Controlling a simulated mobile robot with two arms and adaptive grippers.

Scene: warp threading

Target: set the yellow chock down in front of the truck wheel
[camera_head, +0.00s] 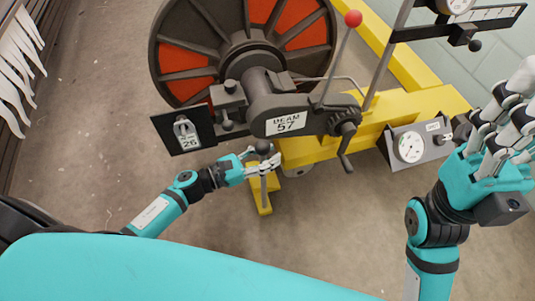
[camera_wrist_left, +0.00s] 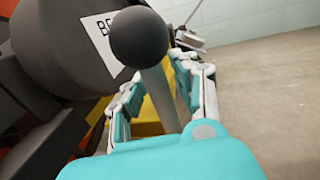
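The yellow chock (camera_head: 262,200) is a narrow yellow piece low beside the yellow truck frame, with an upright grey rod handle topped by a dark ball (camera_head: 262,147). My left gripper (camera_head: 264,163) has its fingers closed around the rod just below the ball. In the left wrist view the rod (camera_wrist_left: 162,98) stands between the two fingers, and the ball hides part of the view. I cannot tell whether the chock touches the floor. A small grey rounded part, likely the truck wheel (camera_head: 299,172), shows under the frame, right of the chock. My right gripper (camera_head: 507,105) is open and empty at the right.
The large beam with orange-red sectors (camera_head: 245,45) and its "BEAM 57" hub (camera_head: 287,123) stand above the chock. A crank (camera_head: 344,150) and gauge box (camera_head: 415,145) are to the right. The concrete floor in front is clear.

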